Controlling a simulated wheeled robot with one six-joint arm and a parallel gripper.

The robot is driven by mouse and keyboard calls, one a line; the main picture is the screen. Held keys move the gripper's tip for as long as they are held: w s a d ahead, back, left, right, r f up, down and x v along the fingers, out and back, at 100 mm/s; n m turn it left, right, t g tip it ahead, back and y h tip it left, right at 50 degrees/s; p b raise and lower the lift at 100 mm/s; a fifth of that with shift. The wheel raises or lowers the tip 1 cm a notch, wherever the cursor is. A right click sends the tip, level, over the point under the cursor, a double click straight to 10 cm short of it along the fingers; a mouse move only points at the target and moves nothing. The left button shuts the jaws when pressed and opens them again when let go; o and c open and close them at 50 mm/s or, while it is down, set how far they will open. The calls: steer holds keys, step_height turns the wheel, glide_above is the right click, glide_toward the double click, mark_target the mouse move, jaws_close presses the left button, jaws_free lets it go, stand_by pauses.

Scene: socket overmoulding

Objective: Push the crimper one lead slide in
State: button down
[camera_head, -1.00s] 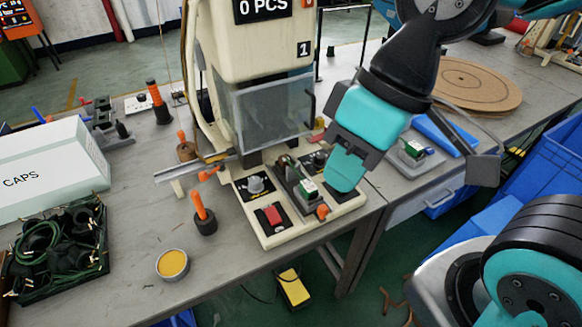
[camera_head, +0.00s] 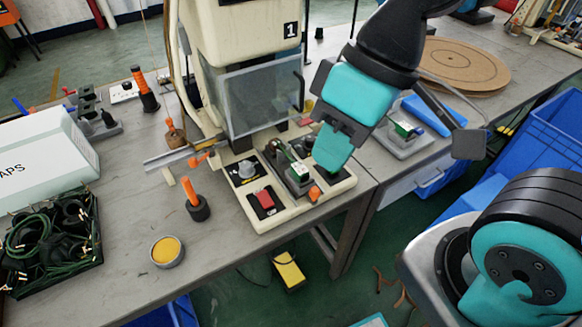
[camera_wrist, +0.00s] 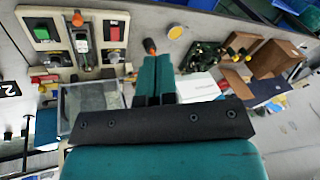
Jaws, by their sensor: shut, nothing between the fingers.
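Crimper one (camera_head: 240,45) is the cream press with a "1" label and a clear guard. Its lead slide (camera_head: 288,168) runs down the middle of the base, carrying a green-and-white piece (camera_head: 299,171) and ending in an orange knob (camera_head: 315,193) at the front. In the wrist view the slide (camera_wrist: 84,45) and its knob (camera_wrist: 78,19) are at the upper left. My gripper (camera_head: 332,147) is shut and empty, hanging above the right side of the base, just right of the slide with no clear contact. The fingers (camera_wrist: 155,80) show together in the wrist view.
A red button (camera_head: 264,199) lies left of the slide; a green button (camera_wrist: 41,33) shows in the wrist view. An orange-handled tool (camera_head: 194,198) and a yellow tin (camera_head: 167,251) stand left of the base. A grey fixture (camera_head: 400,138) stands to the right.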

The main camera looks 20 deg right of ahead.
steer(key=c, duration=1.5)
jaws_free()
steer(key=shift+w+f, duration=0.15)
steer(key=o, duration=0.6)
steer(key=shift+m+h, duration=0.4)
steer(key=shift+h, duration=0.2)
steer(key=w+f, duration=0.1)
steer(key=w+d+f+b, duration=0.1)
steer(key=w, duration=0.1)
steer(key=w+f, duration=0.1)
steer(key=shift+w+d+b, duration=0.25)
steer(key=shift+b, duration=0.1)
steer(key=m+h+b, duration=0.2)
steer(key=h, duration=0.1)
glide_toward(315, 190)
step_height(315, 190, down, 9)
steer(key=shift+f+b, duration=0.15)
steer(key=shift+b, duration=0.6)
